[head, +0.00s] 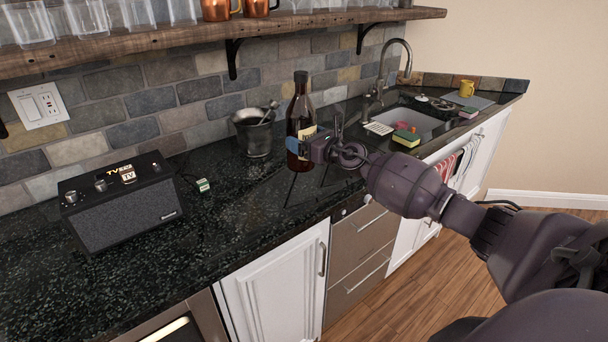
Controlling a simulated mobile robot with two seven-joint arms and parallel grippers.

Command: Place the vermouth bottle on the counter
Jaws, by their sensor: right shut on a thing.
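The vermouth bottle (299,97) is dark brown with a black cap and a pale label, and it is upright. My right gripper (312,147) is shut on the lower part of the bottle, coming in from the right. The gripper hides part of the bottle's lower side and label. The bottle is over the black speckled counter (150,255); I cannot tell whether its base touches the surface. My left gripper is not in view.
A metal bucket (254,138) stands just left of the bottle. A black radio (122,205) is at the left. The sink (412,122), with sponges, lies to the right. A wooden shelf (180,38) with glasses and copper mugs hangs above. The counter's front middle is clear.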

